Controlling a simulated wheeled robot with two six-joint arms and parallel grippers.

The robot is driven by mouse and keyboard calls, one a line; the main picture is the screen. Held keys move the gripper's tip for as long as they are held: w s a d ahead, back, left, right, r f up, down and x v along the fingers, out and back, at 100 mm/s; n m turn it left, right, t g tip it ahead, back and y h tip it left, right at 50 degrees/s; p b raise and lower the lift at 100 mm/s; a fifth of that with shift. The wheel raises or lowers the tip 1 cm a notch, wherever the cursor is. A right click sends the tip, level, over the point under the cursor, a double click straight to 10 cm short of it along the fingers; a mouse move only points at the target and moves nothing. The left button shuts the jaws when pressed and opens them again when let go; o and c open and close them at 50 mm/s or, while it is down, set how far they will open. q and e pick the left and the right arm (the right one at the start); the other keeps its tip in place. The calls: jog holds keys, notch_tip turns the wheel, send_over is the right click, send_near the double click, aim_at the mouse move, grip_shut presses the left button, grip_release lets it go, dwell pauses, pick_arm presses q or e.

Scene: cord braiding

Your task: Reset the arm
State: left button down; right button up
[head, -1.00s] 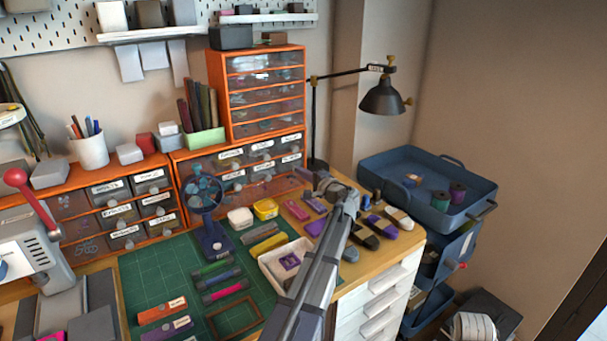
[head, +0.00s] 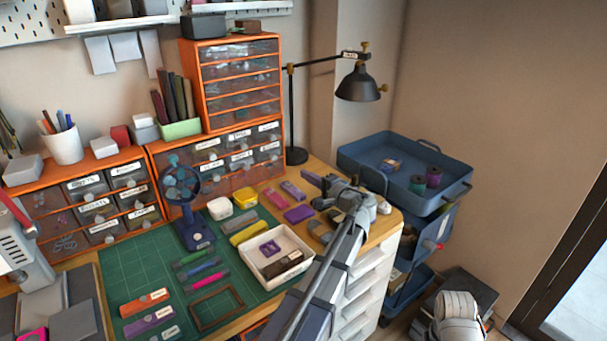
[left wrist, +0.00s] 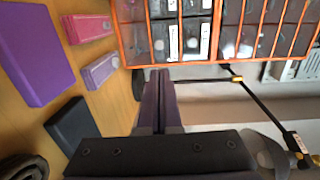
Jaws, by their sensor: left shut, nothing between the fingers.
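My left gripper (head: 314,181) is shut and empty. In the head view its arm reaches up from the bottom middle, and the gripper is over the right part of the wooden table (head: 263,190), near the small coloured blocks. In the left wrist view the two dark fingers (left wrist: 160,100) lie together, pointing toward the orange drawer cabinet (left wrist: 190,62). A purple block (left wrist: 37,55) and a pink piece (left wrist: 88,27) lie on the table at the left of that view. My right gripper does not show in either view.
A desk lamp (head: 358,86) stands behind the gripper. A blue trolley (head: 440,205) with thread spools is to the right. A white tray (head: 305,247) and a small fan (head: 183,200) are on the left. Parts and tools cover much of the green mat (head: 130,265).

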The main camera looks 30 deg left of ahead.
pick_arm(q)
jog(key=s+d+r+g+h+p, duration=0.1)
jog(key=s+d+h+p, duration=0.4)
jog(key=d, duration=0.7)
jog(key=s+d+r+g+h+p, duration=0.1)
jog(key=s+d+g+h+p, duration=0.2)
jog(key=s+d+p, duration=0.7)
jog(key=s+d+g+h+p, duration=0.1)
jog(key=s+d+h+p, duration=0.6)
jog(key=s+d, duration=0.5)
jog(key=shift+d+r+g+p, duration=0.4)
jog(key=shift+d+p, duration=0.3)
jog(key=shift+d, duration=0.5)
